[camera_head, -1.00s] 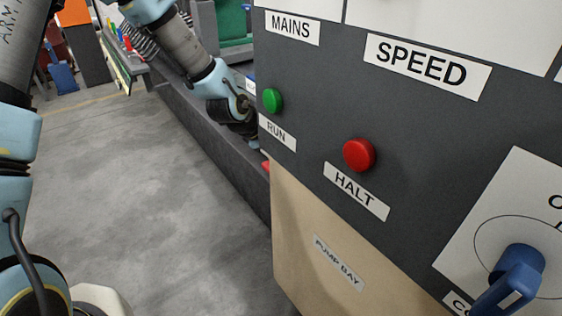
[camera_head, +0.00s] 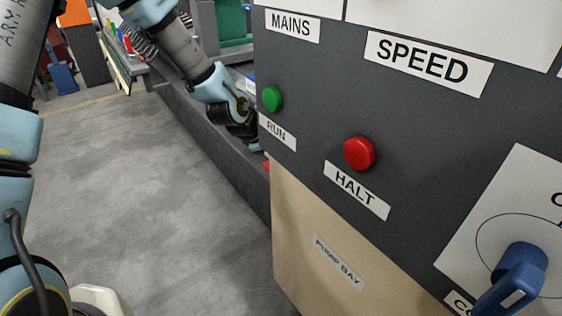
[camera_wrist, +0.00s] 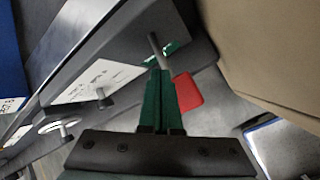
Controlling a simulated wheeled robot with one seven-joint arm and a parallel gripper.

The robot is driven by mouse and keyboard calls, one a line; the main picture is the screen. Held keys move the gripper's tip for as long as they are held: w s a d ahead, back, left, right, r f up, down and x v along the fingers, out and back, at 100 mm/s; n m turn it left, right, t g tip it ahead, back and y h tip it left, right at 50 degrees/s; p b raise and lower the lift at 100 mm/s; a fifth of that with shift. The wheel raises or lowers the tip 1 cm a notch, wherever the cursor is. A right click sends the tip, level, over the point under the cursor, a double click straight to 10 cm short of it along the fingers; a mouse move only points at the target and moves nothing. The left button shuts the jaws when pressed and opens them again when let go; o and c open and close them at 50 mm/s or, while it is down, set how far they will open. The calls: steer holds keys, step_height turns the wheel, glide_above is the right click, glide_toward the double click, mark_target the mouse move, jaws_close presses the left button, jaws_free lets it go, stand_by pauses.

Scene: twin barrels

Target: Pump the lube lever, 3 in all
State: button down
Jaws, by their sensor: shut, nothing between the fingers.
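My gripper (camera_wrist: 158,76) shows in the wrist view with its two green fingers together and nothing between them. A grey rod (camera_wrist: 155,45) stands just beyond the fingertips; whether they touch it I cannot tell. A red block (camera_wrist: 187,92) lies right beside the fingers, on their right. A bit of red also shows at the panel's edge in the head view (camera_head: 266,165). I cannot tell for sure which part is the lube lever. In the head view my gripper is hidden behind the control panel's edge.
The dark control panel (camera_head: 310,110) carries a green RUN button (camera_head: 272,99), a red HALT button (camera_head: 359,153) and a blue rotary handle (camera_head: 516,280). A tan PUMP BAY panel (camera_head: 320,245) is below. Open concrete floor (camera_head: 130,190) lies to the left.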

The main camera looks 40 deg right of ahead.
steer(key=shift+a+f+b, duration=0.15)
steer(key=shift+f+b, duration=0.3)
steer(key=shift+f, duration=0.3)
steer(key=shift+a+f+b, duration=0.1)
steer(key=shift+f+b, duration=0.35)
steer(key=shift+f, duration=0.3)
stand_by(1.6)
steer(key=shift+r, duration=0.15)
steer(key=shift+d+r+p, duration=0.15)
steer(key=shift+r+p, duration=0.65)
steer(key=shift+r, duration=0.1)
steer(key=shift+d+r+p, duration=0.15)
steer(key=shift+r+p, duration=0.6)
steer(key=shift+r, duration=0.15)
steer(key=shift+r, duration=0.15)
steer(key=r+p, duration=0.2)
steer(key=r, duration=0.1)
steer(key=r+p, duration=0.1)
steer(key=p, duration=0.1)
steer(key=shift+d+r, duration=0.4)
steer(key=shift+f, duration=0.1)
